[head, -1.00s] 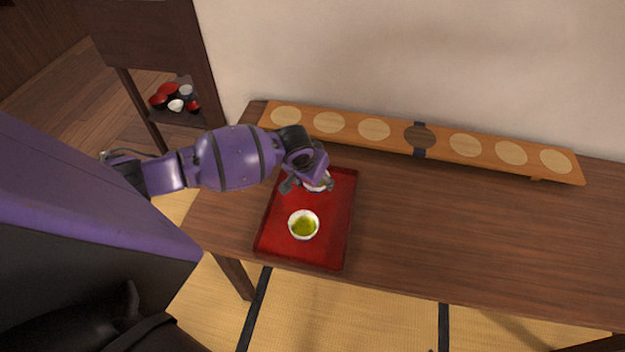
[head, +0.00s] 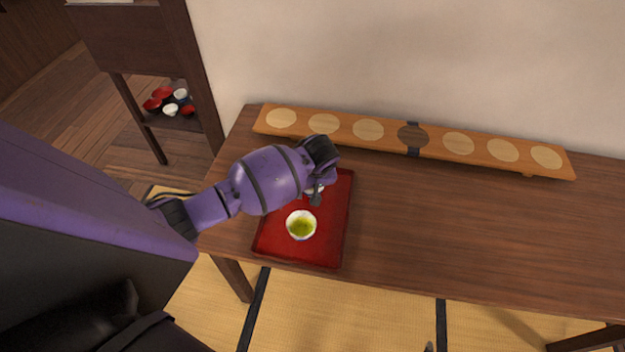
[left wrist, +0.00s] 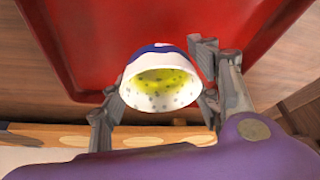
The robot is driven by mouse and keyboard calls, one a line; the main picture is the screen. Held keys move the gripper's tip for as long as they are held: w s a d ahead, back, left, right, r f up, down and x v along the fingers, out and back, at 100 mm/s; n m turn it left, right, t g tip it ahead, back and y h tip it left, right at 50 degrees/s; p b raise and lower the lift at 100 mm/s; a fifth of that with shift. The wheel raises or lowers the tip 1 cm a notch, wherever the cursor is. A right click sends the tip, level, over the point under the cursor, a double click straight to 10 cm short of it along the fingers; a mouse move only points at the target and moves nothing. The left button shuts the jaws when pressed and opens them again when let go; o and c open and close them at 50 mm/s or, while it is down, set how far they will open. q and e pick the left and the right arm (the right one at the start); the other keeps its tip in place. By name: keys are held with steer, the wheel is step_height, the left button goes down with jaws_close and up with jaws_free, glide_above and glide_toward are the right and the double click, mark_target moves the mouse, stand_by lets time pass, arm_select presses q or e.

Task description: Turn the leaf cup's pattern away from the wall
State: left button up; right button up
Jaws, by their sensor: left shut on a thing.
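My left gripper (head: 315,195) is over the far part of the red tray (head: 335,235) and is shut on a white cup (left wrist: 150,95). I cannot make out a leaf pattern.
A long wooden board (head: 370,130) with round pale spots and one dark spot lies along the wall (head: 420,60). The table (head: 460,230) right of the tray is clear. Red and white bowls (head: 170,102) sit on a low shelf at left. A grey tip shows at the bottom edge.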

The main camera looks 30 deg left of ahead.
arm_select(q)
steer(key=shift+f, duration=0.1)
arm_select(e)
steer(key=shift+w+r, duration=0.1)
stand_by(0.3)
arm_select(q)
steer(key=shift+f, duration=0.2)
arm_select(e)
steer(key=shift+a, duration=0.15)
arm_select(q)
steer(key=o, duration=1.4)
steer(key=shift+c, duration=0.2)
steer(key=shift+r, duration=0.1)
steer(key=shift+r, duration=2.45)
arm_select(e)
steer(key=shift+w+r, duration=0.15)
steer(key=shift+w, duration=0.05)
